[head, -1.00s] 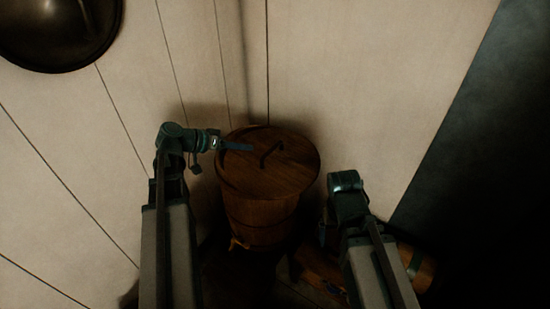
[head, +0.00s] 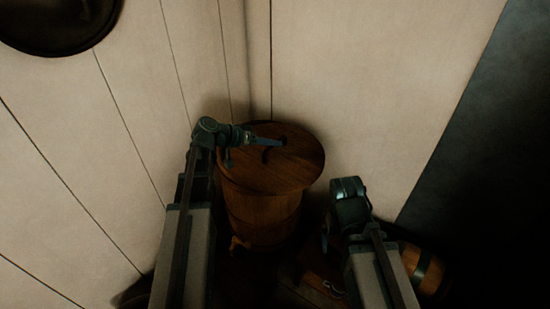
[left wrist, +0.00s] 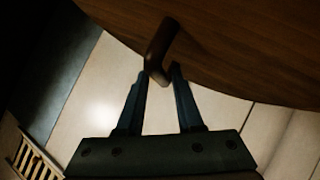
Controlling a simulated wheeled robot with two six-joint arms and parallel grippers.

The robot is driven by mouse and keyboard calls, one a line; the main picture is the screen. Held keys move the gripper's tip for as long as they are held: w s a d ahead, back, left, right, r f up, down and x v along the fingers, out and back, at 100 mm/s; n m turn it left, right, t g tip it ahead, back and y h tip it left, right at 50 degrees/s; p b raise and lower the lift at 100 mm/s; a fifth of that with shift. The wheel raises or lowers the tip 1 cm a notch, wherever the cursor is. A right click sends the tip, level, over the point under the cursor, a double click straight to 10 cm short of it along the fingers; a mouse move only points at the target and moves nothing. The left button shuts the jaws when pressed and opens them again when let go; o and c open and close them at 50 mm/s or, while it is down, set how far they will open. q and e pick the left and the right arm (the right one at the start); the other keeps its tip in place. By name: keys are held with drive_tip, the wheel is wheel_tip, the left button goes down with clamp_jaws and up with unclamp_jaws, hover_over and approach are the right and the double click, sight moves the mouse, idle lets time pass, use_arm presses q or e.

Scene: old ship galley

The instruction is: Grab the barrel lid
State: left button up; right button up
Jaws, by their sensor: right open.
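The round wooden barrel lid (head: 240,177) lies on top of the barrel (head: 265,220) in the corner. Its dark handle (left wrist: 160,48) rises from the wood in the left wrist view; in the head view my left gripper partly covers it. My left gripper (head: 281,141) reaches over the lid from the left at the handle. In the left wrist view its two fingers (left wrist: 158,70) are apart, with the handle's near end between the tips. Whether they touch it I cannot tell. My right gripper (head: 327,240) is open, low and to the right of the barrel, apart from the lid.
Pale plank walls (head: 350,80) meet in a corner close behind the barrel. A small keg (head: 432,271) with a dark band lies at the lower right beside my right arm. A dark round object (head: 60,22) hangs on the left wall.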

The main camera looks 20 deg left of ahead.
use_arm(q)
drive_tip(key=shift+b+x, duration=0.35)
drive_tip(key=shift+x, duration=0.8)
clamp_jaws()
drive_tip(key=shift+a, duration=0.1)
idle(0.4)
